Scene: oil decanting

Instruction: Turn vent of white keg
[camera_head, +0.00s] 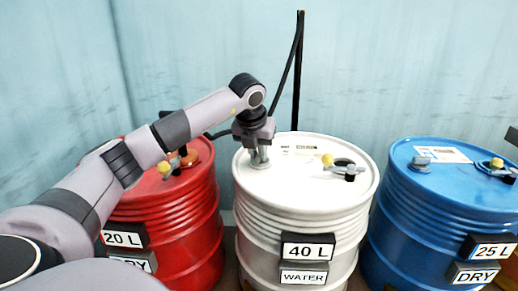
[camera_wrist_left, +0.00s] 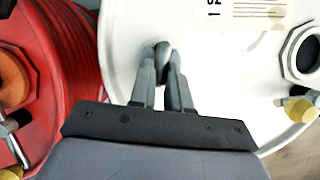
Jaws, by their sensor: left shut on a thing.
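The white keg (camera_head: 308,196) stands in the middle, labelled 40 L and WATER. Its vent (camera_head: 261,158) is a small grey fitting on the left side of the lid. My left gripper (camera_head: 260,150) points down over the vent. In the left wrist view, the fingers of my left gripper (camera_wrist_left: 164,75) are shut on the grey vent (camera_wrist_left: 162,52), over the white lid (camera_wrist_left: 220,75). The fingers hide part of the vent. My right gripper is not in view.
A red keg (camera_head: 186,235), labelled 20 L and DRY, stands left, partly behind my left arm. A blue keg (camera_head: 432,210), labelled 25 L and DRY, stands right. A yellow-knobbed tap (camera_head: 327,160) sits on the white lid's right side. A wall (camera_head: 400,60) is behind.

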